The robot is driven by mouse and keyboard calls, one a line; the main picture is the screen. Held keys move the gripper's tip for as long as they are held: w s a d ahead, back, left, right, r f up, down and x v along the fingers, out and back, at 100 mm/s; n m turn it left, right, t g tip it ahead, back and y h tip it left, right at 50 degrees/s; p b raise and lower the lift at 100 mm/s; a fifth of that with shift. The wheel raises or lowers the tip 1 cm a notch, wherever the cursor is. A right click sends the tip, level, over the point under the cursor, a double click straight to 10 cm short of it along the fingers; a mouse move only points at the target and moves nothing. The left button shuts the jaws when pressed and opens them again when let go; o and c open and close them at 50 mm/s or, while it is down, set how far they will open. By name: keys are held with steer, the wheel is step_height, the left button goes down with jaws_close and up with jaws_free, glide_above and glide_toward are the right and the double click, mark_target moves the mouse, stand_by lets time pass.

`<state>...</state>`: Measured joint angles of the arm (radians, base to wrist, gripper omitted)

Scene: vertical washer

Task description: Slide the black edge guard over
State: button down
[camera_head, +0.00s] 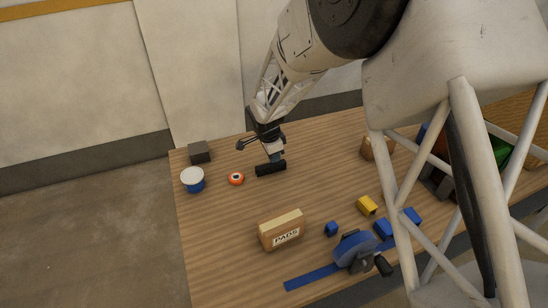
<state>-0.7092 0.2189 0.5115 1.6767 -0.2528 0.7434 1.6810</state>
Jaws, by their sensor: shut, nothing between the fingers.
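The black edge guard (270,169) appears as a short dark bar lying on the wooden table, near its far left part. My gripper (275,157) reaches down from above and is shut and empty. Its fingertips are right at the far side of the black bar in the picture. I cannot tell whether they touch it. The arm and gripper body hide a little of the table behind.
An orange ring-shaped item (236,179), a blue tub with a white lid (193,180) and a dark grey block (199,152) stand to the left. A PADS box (281,230), a blue tool (354,249) and a yellow block (366,205) are nearer. Table between is clear.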

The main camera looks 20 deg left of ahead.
steer(key=shift+r, duration=0.15)
steer(key=shift+s+a, duration=0.2)
steer(key=shift+s, duration=0.05)
steer(key=s+a, duration=0.8)
steer(key=shift+r, duration=0.1)
stand_by(0.4)
